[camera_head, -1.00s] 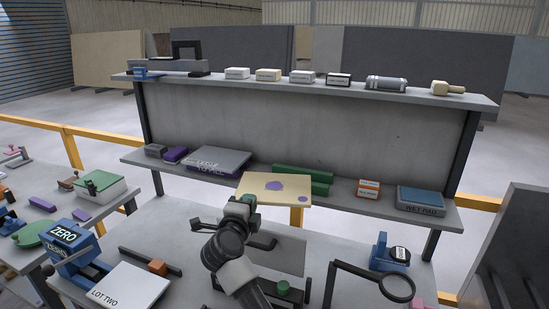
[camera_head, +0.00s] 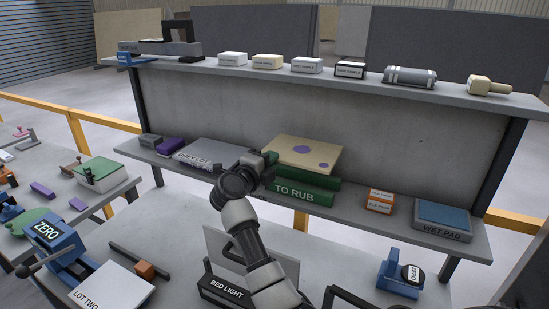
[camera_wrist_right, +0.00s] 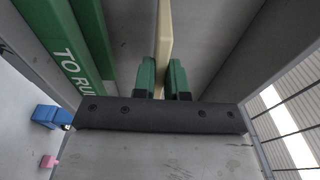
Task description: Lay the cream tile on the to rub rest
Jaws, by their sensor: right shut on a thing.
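The cream tile (camera_head: 290,145) with purple spots is held about flat by my right gripper (camera_head: 268,168) at its near left edge. The wrist view shows the tile (camera_wrist_right: 165,45) edge-on between the green fingertips (camera_wrist_right: 164,78). The green to rub rest (camera_head: 304,193), with two rails, stands on the lower shelf. The tile is over the rest in the head view and hides part of it. In the wrist view a gap shows between the tile and the rest's rails (camera_wrist_right: 70,50). My left gripper is not in view.
On the lower shelf, a grey slab holder (camera_head: 205,150) stands left of the rest. A small orange-and-white box (camera_head: 380,201) and the wet pad (camera_head: 442,217) stand to the right. The upper shelf (camera_head: 330,85) overhangs behind, with several blocks on it.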

